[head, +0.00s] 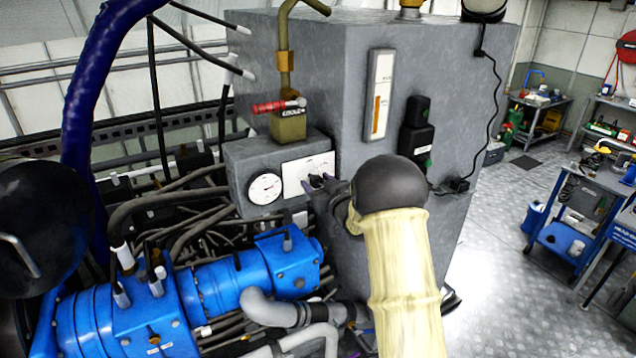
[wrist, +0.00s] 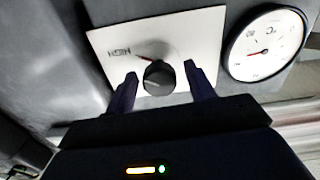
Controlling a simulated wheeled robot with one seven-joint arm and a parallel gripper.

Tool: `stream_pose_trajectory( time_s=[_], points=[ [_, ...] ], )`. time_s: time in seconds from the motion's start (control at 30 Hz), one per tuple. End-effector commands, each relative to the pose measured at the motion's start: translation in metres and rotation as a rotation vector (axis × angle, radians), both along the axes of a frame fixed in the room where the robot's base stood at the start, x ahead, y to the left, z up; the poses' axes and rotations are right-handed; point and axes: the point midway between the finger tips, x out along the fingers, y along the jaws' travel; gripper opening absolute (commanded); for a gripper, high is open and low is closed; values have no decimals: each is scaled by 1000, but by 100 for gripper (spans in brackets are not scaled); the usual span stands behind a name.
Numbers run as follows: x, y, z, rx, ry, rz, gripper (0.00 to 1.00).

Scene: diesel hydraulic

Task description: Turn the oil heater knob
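The oil heater knob (wrist: 159,76) is a small black round knob on a white plate (wrist: 118,48). A red mark and the word HIGH show on the plate in the wrist view, which is upside down. My gripper (wrist: 159,84) is open, with one dark finger on each side of the knob. Gaps show between the fingers and the knob, so they appear not to touch it. In the head view my gripper (head: 318,182) is at the plate (head: 306,170) on the grey box, and it partly hides the knob.
A round gauge (head: 265,188) sits left of the plate; it also shows in the wrist view (wrist: 267,43). A red-handled valve (head: 279,105) stands above the box. The large grey tank (head: 350,60) is behind. Blue pump housing (head: 260,268) and hoses lie below.

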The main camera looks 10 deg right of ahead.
Motion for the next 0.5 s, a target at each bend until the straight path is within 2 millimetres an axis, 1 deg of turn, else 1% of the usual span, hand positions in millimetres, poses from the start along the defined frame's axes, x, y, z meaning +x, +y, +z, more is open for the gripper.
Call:
stream_pose_trajectory(
  time_s=[0.03, 0.2, 0.5],
  points=[
    [0, 0, 0, 0, 0, 0, 44],
    [0, 0, 0, 0, 0, 0, 11],
    [0, 0, -1, -16, -5, 1, 11]
  ],
)
